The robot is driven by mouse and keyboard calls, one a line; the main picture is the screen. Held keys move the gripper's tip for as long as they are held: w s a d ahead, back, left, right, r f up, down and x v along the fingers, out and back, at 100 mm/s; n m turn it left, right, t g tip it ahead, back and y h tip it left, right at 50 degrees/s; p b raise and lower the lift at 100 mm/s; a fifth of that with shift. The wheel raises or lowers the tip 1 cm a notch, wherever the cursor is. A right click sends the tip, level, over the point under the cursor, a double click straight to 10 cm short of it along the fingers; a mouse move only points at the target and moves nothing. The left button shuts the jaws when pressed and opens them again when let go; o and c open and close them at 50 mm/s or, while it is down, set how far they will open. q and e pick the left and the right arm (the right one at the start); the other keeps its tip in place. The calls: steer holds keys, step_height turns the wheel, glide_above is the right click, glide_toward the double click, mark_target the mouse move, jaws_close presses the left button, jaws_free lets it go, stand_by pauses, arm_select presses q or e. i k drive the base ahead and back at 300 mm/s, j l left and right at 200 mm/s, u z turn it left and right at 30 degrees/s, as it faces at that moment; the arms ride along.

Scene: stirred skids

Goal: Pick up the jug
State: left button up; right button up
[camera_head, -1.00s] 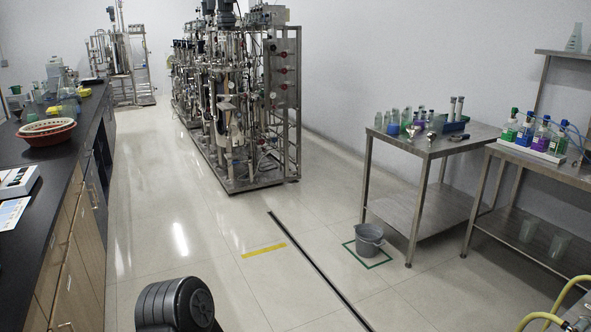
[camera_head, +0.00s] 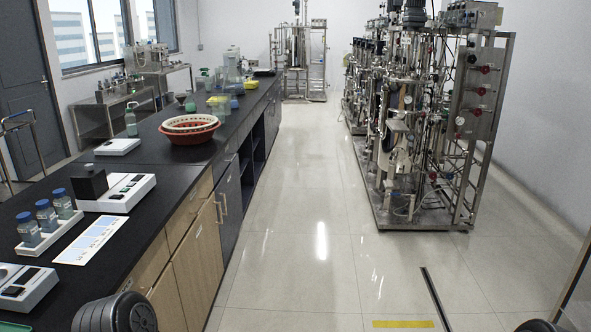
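I see no vessel that I can clearly tell is the jug. Clear and greenish glassware (camera_head: 233,72) stands at the far end of the black bench, too small to tell whether a jug is among it. The grey pail-like vessel that stood on the floor in the earlier frame is out of view. Neither gripper shows. Only dark rounded parts of my own arms show at the bottom left and bottom right edges.
The long black bench (camera_head: 140,172) runs along the left, with a red basket (camera_head: 190,136), a bottle rack (camera_head: 48,238) and white devices (camera_head: 117,192). A steel reactor skid (camera_head: 410,130) stands at right. The floor (camera_head: 300,240) between them is clear.

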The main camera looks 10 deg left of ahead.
mark_target(217, 106)
steer(key=i+u, duration=0.1)
steer(key=i, duration=2.45)
steer(key=i+l+u, duration=0.25)
steer(key=i+u, duration=0.15)
steer(key=i, duration=0.4)
steer(key=i+l+u, duration=0.45)
steer(key=i, duration=0.3)
steer(key=i+l+u, duration=0.4)
steer(key=i+l, duration=0.2)
steer(key=l, duration=0.25)
steer(key=i+l+u, duration=0.15)
steer(key=l, duration=0.25)
steer(key=i+l+u, duration=0.2)
steer(key=l, duration=0.2)
steer(key=l+u, duration=0.15)
steer(key=l, duration=0.25)
steer(key=i+l+u, duration=0.15)
steer(key=l, duration=0.3)
steer(key=k, duration=0.05)
